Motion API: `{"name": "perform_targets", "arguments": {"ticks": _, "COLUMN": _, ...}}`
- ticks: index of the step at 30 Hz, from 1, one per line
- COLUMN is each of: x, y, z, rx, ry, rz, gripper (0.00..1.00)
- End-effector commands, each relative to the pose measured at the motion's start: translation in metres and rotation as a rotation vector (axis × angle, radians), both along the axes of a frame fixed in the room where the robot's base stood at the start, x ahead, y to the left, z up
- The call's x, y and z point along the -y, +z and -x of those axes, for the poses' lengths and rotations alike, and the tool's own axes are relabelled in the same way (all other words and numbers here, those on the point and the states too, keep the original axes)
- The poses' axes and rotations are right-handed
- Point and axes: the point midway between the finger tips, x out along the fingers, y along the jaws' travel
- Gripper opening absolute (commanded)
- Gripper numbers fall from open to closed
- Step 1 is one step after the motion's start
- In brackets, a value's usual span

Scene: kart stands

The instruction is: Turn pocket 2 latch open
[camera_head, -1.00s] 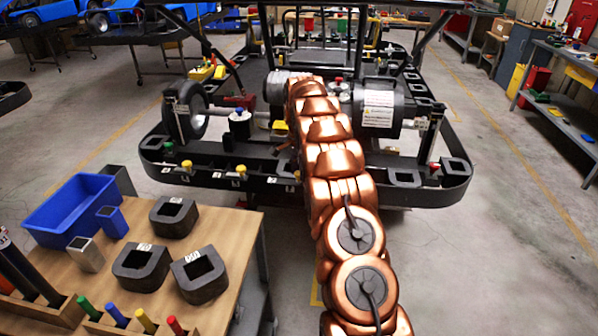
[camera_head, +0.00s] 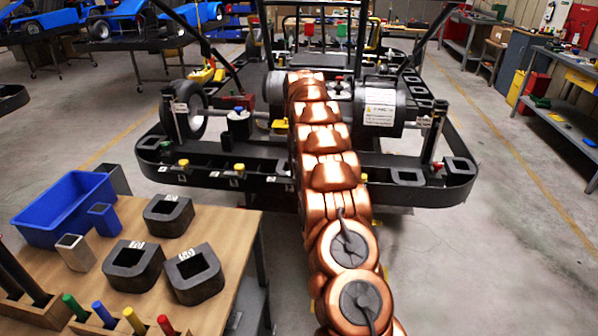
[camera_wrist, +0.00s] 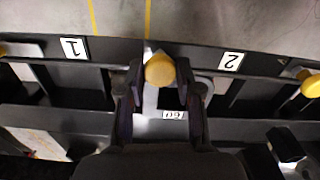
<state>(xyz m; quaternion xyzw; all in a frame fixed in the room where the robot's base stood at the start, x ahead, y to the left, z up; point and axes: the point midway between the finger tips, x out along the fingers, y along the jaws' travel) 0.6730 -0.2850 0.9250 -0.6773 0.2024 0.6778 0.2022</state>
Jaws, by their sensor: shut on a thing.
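In the wrist view, my gripper (camera_wrist: 158,80) has its two dark fingers closed on either side of a round yellow latch knob (camera_wrist: 159,70). The knob sits at the middle of the black kart rail, between a white label 1 (camera_wrist: 73,48) and a white label 2 (camera_wrist: 231,61). Both labels look upside down here. A second yellow knob (camera_wrist: 311,86) is at the right edge, apart from my gripper. A label reading 160 or similar (camera_wrist: 174,114) lies below the held knob. In the head view, my gripper is hidden behind my copper arm.
The black kart frame (camera_head: 205,180) spans the middle, with more yellow knobs (camera_head: 239,168) along its front rail. A wooden bench (camera_head: 226,225) stands at the lower left with dark U-shaped blocks (camera_head: 194,273) and a blue bin (camera_head: 65,208).

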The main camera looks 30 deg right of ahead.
Motion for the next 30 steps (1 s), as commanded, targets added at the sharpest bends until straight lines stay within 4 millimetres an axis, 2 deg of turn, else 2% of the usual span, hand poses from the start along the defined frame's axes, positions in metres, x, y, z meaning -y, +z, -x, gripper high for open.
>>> {"name": "perform_targets", "arguments": {"ticks": 15, "x": 0.0004, "y": 0.0004, "z": -0.0010, "rx": 0.004, "ry": 0.454, "rz": 0.002, "gripper": 0.00}}
{"name": "perform_targets", "arguments": {"ticks": 21, "x": 0.0002, "y": 0.0006, "z": -0.0011, "rx": 0.004, "ry": 0.571, "rz": 0.002, "gripper": 0.00}}
{"name": "perform_targets", "arguments": {"ticks": 30, "x": -0.0002, "y": 0.0009, "z": -0.0012, "rx": 0.003, "ry": 0.657, "rz": 0.002, "gripper": 0.00}}
